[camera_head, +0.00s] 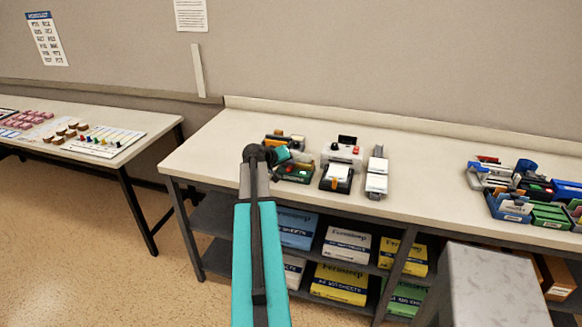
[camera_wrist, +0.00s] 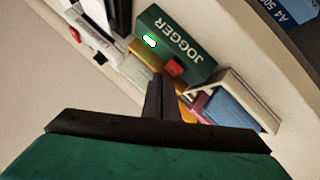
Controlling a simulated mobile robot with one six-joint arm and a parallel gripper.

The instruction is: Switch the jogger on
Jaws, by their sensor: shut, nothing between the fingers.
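The jogger (camera_wrist: 188,42) is a dark green box with its name in white letters. A small lamp (camera_wrist: 149,40) on it glows bright green-white in the wrist view. A red switch (camera_wrist: 174,67) sits at its near edge. My gripper (camera_wrist: 161,78) is shut and empty, its dark fingertips just beside the red switch in the picture; I cannot tell whether they touch it.
A pale machine (camera_head: 343,153) and a white stacked device (camera_head: 377,174) stand right of the jogger. Trays of stationery (camera_head: 520,195) fill the bench's right end. Paper packs (camera_head: 345,245) lie on the shelf below. The bench top (camera_head: 430,170) between is clear.

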